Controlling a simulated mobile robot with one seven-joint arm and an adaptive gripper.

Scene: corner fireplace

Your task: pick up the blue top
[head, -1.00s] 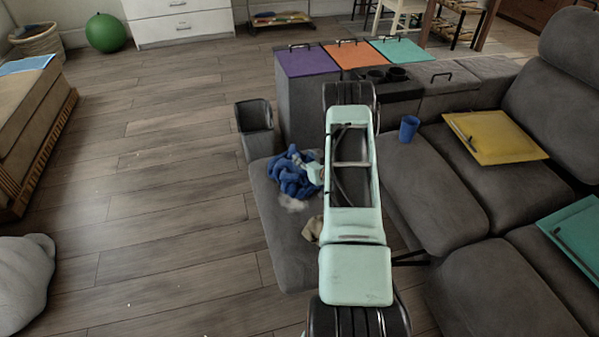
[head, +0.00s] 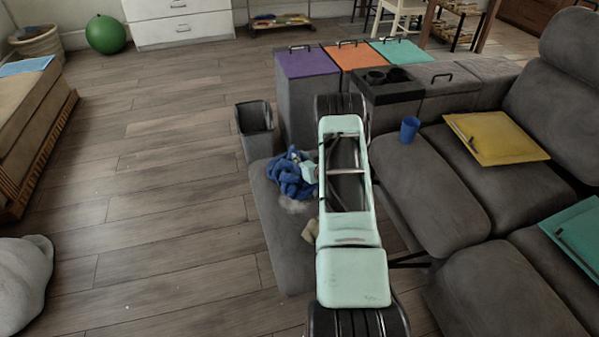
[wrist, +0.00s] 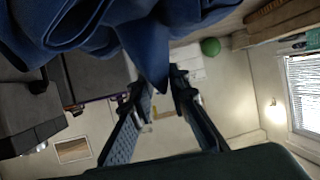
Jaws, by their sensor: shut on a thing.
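The blue top (head: 287,181) is a crumpled blue cloth at the far end of the grey chaise seat in the head view, just left of my arm. In the wrist view the blue top (wrist: 110,30) fills the upper left, with a pointed fold hanging down between the fingertips. My gripper (wrist: 158,85) shows there with its two dark fingers on either side of that fold, closed on the cloth. In the head view my arm hides much of the gripper. Whether all of the cloth is off the seat cannot be told.
A dark grey bin (head: 254,128) stands just beyond the seat. A pale fluffy item (head: 293,205) and a beige item (head: 310,231) lie on the grey seat (head: 281,255). A blue cup (head: 409,129) stands on the sofa at right.

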